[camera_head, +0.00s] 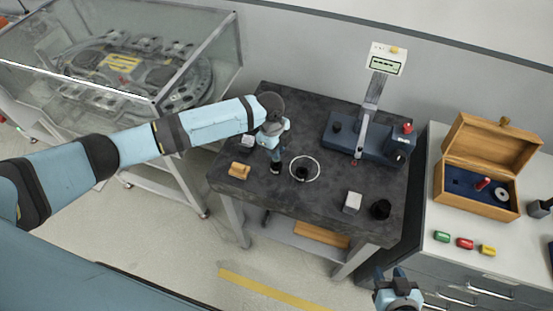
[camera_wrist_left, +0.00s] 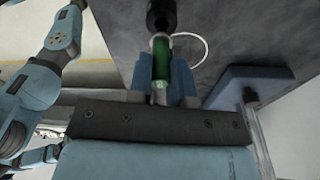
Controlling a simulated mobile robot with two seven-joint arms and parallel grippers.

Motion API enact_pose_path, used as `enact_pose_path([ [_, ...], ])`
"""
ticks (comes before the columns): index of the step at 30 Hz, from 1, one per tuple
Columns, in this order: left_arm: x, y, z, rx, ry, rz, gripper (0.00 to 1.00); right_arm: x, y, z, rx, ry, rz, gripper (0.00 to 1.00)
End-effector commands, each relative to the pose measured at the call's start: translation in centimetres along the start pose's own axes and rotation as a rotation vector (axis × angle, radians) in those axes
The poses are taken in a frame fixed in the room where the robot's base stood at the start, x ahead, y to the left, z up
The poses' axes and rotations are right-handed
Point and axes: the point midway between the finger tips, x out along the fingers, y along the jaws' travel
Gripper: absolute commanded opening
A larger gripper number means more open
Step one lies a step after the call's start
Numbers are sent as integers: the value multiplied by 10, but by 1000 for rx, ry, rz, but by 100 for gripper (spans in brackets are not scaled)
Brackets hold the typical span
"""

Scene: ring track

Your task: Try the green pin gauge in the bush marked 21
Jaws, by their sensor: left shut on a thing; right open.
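My left gripper (camera_head: 276,158) is over the dark table and shut on a green pin gauge, which shows between its jaws in the left wrist view (camera_wrist_left: 162,58). A dark round piece (camera_wrist_left: 160,15) shows just past the far end of the gauge; I cannot tell whether they touch. A black bush (camera_head: 302,174) stands in the white circle, just right of the left gripper. Another black bush (camera_head: 380,208) stands near the table's front right. No mark 21 is readable. My right gripper (camera_head: 390,275) is open and empty beyond the table's front edge.
A display stand (camera_head: 367,137) is at the back right of the table. A wooden block (camera_head: 239,170) and a pale block (camera_head: 352,202) lie on it. The side cabinet holds an open wooden box (camera_head: 478,205) and small green (camera_head: 442,237), red (camera_head: 465,243) and yellow (camera_head: 487,250) pieces.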

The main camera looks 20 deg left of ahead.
Motion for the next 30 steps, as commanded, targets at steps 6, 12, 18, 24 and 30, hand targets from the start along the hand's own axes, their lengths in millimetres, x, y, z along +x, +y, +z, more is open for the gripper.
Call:
enact_pose_path([
  [6, -4, 0, 0, 0, 0, 0, 0, -1, 0, -1, 0, 0, 0, 43],
  [12, -15, 0, -2, 1, 1, -2, 0, 0, 0, 0, 0, -1, 0, 43],
  [18, -31, 0, -4, 2, 1, -1, 0, 0, 0, 0, 0, -1, 0, 43],
  [24, -43, 0, -5, 1, 0, -1, 0, 0, 0, 0, 0, -1, 0, 43],
  [30, -43, 0, -5, 0, 0, 0, 0, 0, 0, 0, 0, -1, 0, 43],
])
